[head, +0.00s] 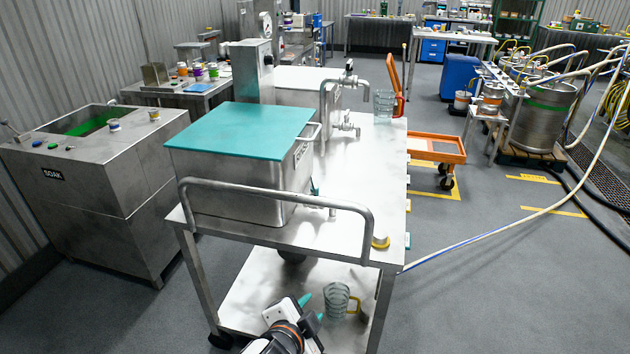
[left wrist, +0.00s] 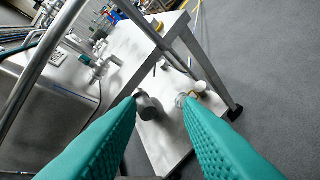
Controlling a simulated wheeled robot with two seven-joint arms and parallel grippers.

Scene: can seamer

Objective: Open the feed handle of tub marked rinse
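The tub (head: 225,185) on the near cart is steel with a teal lid (head: 240,130). Lettering on its right side (head: 303,152) is too oblique to read fully. A small teal handle (head: 315,187) shows low on that side, beside a short spout (head: 331,211). In the left wrist view the tub wall (left wrist: 40,115) is at the left, with metal fittings (left wrist: 84,60) beside it. My left gripper (head: 308,308) is low in front of the cart, below the tub. In the left wrist view (left wrist: 159,100) its teal fingers are apart and empty. My right gripper is not in view.
A bent rail (head: 280,194) crosses the cart's near end. A glass jug (head: 336,300) stands on the lower shelf (head: 245,300). Another glass jug (head: 384,103) stands on top near taps (head: 347,78). A tank marked SOAK (head: 85,190) stands left.

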